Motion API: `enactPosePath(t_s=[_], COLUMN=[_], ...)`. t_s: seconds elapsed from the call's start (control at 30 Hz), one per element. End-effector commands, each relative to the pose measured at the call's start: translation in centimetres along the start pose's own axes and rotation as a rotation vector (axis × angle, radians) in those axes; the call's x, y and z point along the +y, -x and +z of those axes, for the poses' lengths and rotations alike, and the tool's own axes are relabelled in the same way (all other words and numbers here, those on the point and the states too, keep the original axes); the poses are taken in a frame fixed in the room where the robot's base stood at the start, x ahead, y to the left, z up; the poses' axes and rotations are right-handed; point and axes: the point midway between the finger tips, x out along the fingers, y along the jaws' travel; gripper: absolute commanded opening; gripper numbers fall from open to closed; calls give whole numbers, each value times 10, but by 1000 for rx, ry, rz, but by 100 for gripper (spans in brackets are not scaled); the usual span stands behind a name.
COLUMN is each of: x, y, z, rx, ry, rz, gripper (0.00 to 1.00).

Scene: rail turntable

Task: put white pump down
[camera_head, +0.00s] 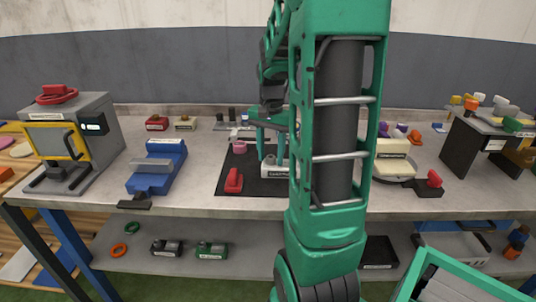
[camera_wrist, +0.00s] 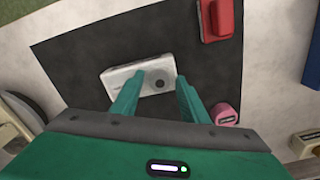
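The white pump (camera_wrist: 122,84) is a small block with a round dark part on top and lies on a black mat (camera_wrist: 75,50) in the wrist view. It also shows in the head view (camera_head: 273,172), on the mat under my gripper, partly behind my arm. My gripper (camera_wrist: 160,79) points down over the pump. Its green fingers are apart, one on each side of the dark round part, with gaps visible there. The left finger overlaps the white body in the picture; the right is at its end. The head view also shows my gripper (camera_head: 272,150), just above the pump.
A red block (camera_head: 233,180) and a pink cylinder (camera_head: 239,147) are on the mat. A blue vise-like fixture (camera_head: 157,165) and a grey machine (camera_head: 90,140) stand left on the bench (camera_head: 200,190). A plate with a pale block (camera_head: 393,158) stands right of my arm.

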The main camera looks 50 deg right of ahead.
Motion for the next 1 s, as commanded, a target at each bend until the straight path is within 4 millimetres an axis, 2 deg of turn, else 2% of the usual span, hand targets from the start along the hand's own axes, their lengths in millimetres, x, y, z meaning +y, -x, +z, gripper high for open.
enactPosePath(t_s=[0.2,0.33,0.8,1.0], x=[0,-1,-1,-1], y=[2,12,99,118], z=[0,0,0,0], rx=[1,2,2,1], ry=[0,1,2,2], rz=[0,-1,-2,-1], gripper=[41,41,41,41])
